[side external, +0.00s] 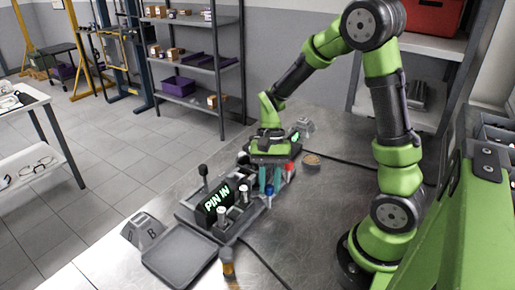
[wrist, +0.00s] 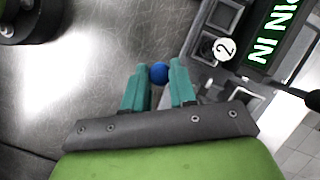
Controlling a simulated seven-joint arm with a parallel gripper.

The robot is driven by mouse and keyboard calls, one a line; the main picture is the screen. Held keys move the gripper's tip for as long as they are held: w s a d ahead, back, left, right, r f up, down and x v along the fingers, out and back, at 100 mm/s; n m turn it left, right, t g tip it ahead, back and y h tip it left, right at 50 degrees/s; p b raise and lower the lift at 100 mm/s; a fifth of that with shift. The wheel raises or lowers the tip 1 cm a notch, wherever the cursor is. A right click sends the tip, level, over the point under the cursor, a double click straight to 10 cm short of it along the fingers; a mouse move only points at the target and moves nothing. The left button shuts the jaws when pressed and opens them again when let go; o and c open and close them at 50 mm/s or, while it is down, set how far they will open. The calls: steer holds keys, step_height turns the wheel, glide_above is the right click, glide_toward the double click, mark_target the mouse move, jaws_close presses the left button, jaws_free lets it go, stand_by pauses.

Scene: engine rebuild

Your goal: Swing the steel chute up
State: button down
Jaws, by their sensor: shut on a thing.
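My gripper (side external: 270,184) points down over the right part of a grey fixture (side external: 188,213). Its two teal fingers are shut on a blue ball-shaped knob (side external: 268,193). In the wrist view the blue knob (wrist: 159,73) sits between the fingertips, and what it is attached to is hidden. I cannot clearly make out a steel chute; the fixture's far part is hidden behind my gripper.
A red part (side external: 290,168) stands right of my fingers. A grey tray (side external: 180,258), a "B" marker (side external: 142,231) and an amber-brown object (side external: 228,262) are in front.

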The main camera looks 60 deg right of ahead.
steer(key=shift+w+a+m, duration=0.1)
steer(key=shift+a+m, duration=0.1)
steer(key=shift+m, duration=0.7)
steer(key=shift+t, duration=0.3)
steer(key=c, duration=0.9)
jaws_free()
steer(key=v, duration=1.7)
steer(key=shift+w+d+f, duration=0.1)
steer(key=shift+d, duration=0.15)
